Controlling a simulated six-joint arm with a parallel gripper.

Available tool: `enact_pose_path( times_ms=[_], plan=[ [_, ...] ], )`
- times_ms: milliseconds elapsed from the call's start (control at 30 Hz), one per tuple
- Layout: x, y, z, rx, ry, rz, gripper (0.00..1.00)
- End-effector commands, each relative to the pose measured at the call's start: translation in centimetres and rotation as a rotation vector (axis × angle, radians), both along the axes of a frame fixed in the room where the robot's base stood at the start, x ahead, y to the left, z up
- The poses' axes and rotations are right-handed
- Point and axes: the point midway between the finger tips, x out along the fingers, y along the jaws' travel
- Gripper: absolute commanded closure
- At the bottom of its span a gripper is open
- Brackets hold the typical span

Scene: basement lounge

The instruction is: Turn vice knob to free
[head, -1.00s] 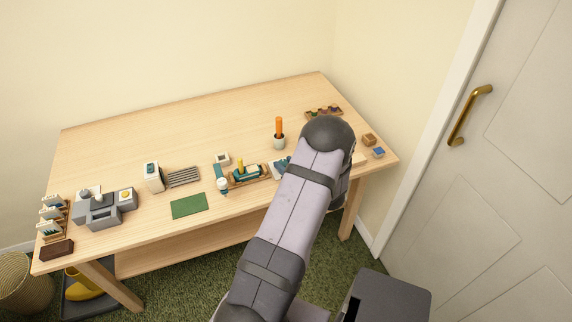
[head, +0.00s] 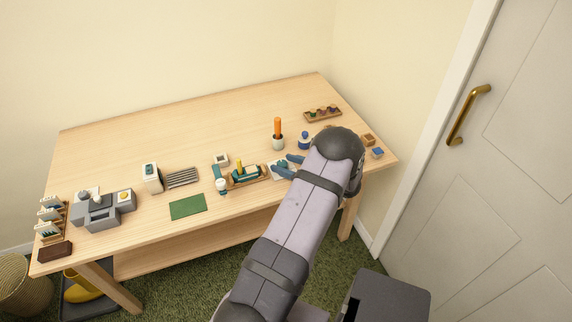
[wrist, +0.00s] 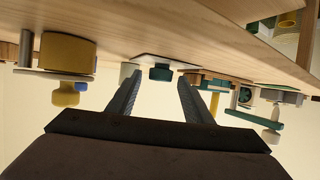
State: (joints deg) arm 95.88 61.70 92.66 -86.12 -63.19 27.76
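A dark teal knob (wrist: 160,73) on a pale plate (wrist: 150,58) shows in the wrist view, straight ahead between my fingertips; I take it for the vice knob, but no marking is readable. In the head view the pale plate (head: 276,172) is partly covered by my gripper (head: 283,164). My gripper also shows in the wrist view (wrist: 159,80), with its two blue-grey fingers spread and nothing held. The knob appears beyond the fingertips; contact cannot be made out. The wrist view is upside down, with the table at the top.
A wooden holder (head: 262,180) with teal and yellow parts and a teal, white-topped item (head: 221,184) stand left of my gripper. A cup with an orange handle (head: 278,143) and a blue bottle (head: 304,141) stand behind. Small blocks (head: 377,153) lie right. The back-left tabletop (head: 180,125) is clear.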

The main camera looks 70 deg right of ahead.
Motion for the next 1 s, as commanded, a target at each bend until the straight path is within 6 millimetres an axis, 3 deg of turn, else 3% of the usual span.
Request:
enact_pose_path(
  times_ms=[367, 1000],
  plan=[
    [-0.3, 0.1, 0.0, 0.001, 0.002, -0.002, 0.53],
    [-6.1, 2.4, 2.7, 0.0, 0.001, -0.002, 0.53]
  ],
)
